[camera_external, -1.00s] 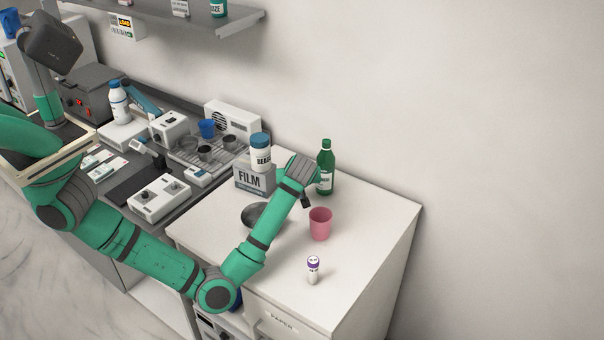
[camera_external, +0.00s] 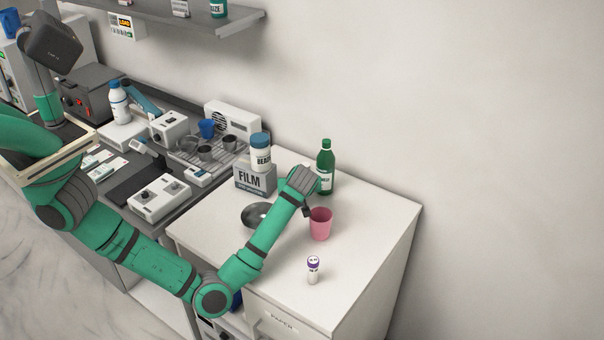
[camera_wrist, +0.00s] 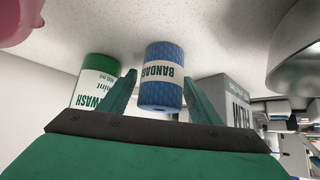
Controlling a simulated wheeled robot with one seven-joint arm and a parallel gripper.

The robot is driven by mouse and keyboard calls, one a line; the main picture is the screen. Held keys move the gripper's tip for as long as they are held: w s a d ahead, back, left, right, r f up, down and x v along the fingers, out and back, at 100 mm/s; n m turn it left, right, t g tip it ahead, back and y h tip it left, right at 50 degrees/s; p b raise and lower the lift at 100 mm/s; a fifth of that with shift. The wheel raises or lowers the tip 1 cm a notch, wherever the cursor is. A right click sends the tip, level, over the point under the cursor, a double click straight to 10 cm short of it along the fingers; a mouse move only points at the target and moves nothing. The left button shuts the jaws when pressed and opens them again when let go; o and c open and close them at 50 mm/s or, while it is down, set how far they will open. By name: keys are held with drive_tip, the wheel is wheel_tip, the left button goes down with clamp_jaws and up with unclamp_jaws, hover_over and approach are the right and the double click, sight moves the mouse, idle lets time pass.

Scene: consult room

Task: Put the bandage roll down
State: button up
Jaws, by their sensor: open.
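The bandage roll (camera_wrist: 162,75) is a blue patterned cylinder with a white "BANDAGE" label. In the wrist view it stands between the two fingers of my gripper (camera_wrist: 160,78), with its far end at the pale worktop (camera_wrist: 200,30). The fingers are open, one on each side of the roll; I cannot tell whether either touches it. In the external view my wrist hides the roll, between the green bottle and the pink cup.
A green bottle (camera_external: 325,165) stands behind my gripper and a pink cup (camera_external: 320,225) close in front. A FILM box (camera_external: 255,180) and a metal bowl (camera_external: 257,214) are to the left. A purple-capped vial (camera_external: 313,270) stands nearer the front. The worktop's right side is clear.

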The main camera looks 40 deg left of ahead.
drive_tip(key=shift+r, duration=0.1)
drive_tip(key=shift+r, duration=0.15)
drive_tip(key=v, duration=1.2)
